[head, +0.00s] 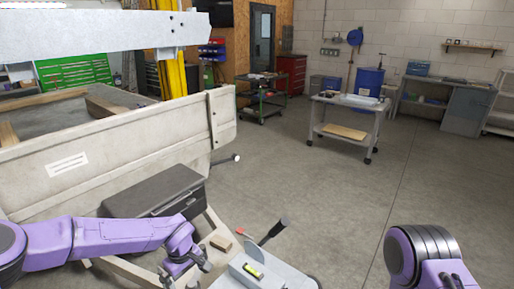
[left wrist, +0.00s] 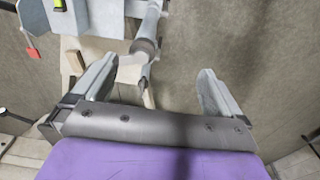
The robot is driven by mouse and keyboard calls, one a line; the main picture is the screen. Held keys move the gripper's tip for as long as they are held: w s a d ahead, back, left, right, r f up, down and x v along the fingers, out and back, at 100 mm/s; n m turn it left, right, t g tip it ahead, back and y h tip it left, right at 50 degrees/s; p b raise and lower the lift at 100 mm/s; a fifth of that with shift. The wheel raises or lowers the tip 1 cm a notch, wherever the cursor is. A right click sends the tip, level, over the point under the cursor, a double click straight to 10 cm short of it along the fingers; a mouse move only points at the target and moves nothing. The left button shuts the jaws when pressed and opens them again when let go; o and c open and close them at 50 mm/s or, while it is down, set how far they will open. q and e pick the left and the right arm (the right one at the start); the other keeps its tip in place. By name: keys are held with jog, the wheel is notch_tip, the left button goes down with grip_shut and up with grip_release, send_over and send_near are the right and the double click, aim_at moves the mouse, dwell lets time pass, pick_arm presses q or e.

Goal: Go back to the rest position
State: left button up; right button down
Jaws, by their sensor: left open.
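My left arm comes in from the left in the head view, in front of the trailer (head: 120,130), and bends down at the wrist. My left gripper (left wrist: 158,78) is open in the left wrist view, its two grey fingers spread wide with nothing held between them. A grey rod-like part (left wrist: 146,45) shows beyond the fingers; I cannot tell its distance from them. My right arm shows only as a purple and grey joint at the lower right of the head view. My right gripper is out of view.
A dark grey box (head: 155,192) stands beside the trailer's side panel. A wooden block (head: 221,242) is close by. Open floor (head: 330,200) extends right.

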pick_arm(q)
jog(key=s+a+f+n+t+y+b, duration=0.1)
jog(key=s+a+f+t+y+b, duration=0.1)
jog(key=s+f, duration=0.65)
jog(key=s+a+f+t+y+b, duration=0.2)
jog(key=s+f+b, duration=0.1)
jog(key=s+f, duration=0.55)
jog(key=s+a+f+m+b, duration=0.1)
jog(key=s+a+m, duration=0.1)
jog(key=s, duration=0.5)
jog(key=s+a+f+m+g+b, duration=0.1)
jog(key=s+a+f+m+b, duration=0.1)
jog(key=s, duration=0.5)
jog(key=shift+s+a+f+m+h, duration=0.15)
jog(key=shift+a+f+m+h, duration=0.2)
jog(key=shift+a, duration=0.35)
